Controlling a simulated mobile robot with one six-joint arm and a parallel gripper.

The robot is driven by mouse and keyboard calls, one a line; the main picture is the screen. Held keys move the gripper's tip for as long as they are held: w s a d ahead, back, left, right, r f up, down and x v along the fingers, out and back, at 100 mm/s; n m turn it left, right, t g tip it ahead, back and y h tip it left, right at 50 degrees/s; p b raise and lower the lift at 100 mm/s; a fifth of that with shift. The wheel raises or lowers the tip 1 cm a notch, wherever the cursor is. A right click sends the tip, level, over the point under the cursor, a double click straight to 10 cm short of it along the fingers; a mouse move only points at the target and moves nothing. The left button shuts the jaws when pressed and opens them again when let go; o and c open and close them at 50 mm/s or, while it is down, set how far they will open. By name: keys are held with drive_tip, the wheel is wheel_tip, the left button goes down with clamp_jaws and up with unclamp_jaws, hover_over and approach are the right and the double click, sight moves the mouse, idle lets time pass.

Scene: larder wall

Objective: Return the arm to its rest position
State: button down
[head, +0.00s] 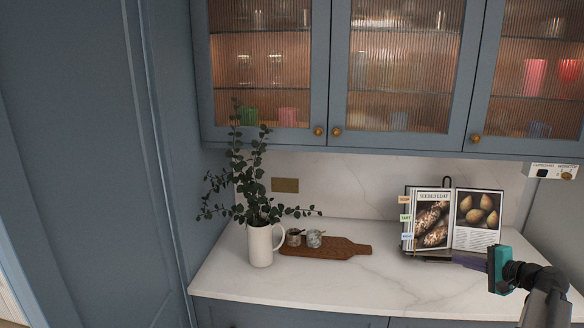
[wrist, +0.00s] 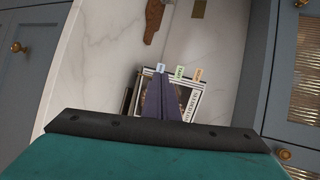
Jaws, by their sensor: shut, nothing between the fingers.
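My gripper (head: 456,259) is at the right of the head view, over the white marble counter (head: 350,270), in front of an open cookbook (head: 434,222) on a stand. Its purple fingers point left and look shut, with nothing between them. In the wrist view the fingers (wrist: 167,100) are together and cover part of the cookbook (wrist: 190,106). My arm comes in from the lower right corner. I cannot tell whether the fingers touch the stand.
A white jug (head: 260,246) of leafy stems stands at the left, beside two small cups (head: 314,238) and a wooden board (head: 345,248). Glass-fronted cabinets (head: 400,75) hang above. A tall blue panel (head: 80,150) closes the left. The front middle of the counter is clear.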

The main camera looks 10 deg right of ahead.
drive_tip(key=w+a+f+n+g+y, duration=0.1)
drive_tip(key=w+a+f+n+g, duration=0.2)
drive_tip(key=a+f, duration=0.85)
drive_tip(key=w+a+f+n+g, duration=0.1)
drive_tip(key=a+f+n+g, duration=0.25)
drive_tip(key=a+f, duration=0.75)
drive_tip(key=s+a+f+n+g+h, duration=0.2)
drive_tip(key=s+a+f+n, duration=0.15)
drive_tip(key=a, duration=0.45)
drive_tip(key=s+a+f+n+g+h, duration=0.1)
drive_tip(key=s+a+f+n+g, duration=0.2)
drive_tip(key=a, duration=0.6)
drive_tip(key=s+a+f+n+g+h, duration=0.25)
drive_tip(key=s+a+f, duration=0.25)
drive_tip(key=a, duration=0.3)
drive_tip(key=s+f+g+b, duration=0.5)
drive_tip(key=s+f+b, duration=0.5)
drive_tip(key=s+f, duration=1.6)
wheel_tip(320, 180, down, 2)
drive_tip(key=shift+s+f+n+y, duration=0.15)
drive_tip(key=shift+s+n+y, duration=0.05)
drive_tip(key=shift+n+y, duration=0.15)
drive_tip(key=shift+d, duration=0.2)
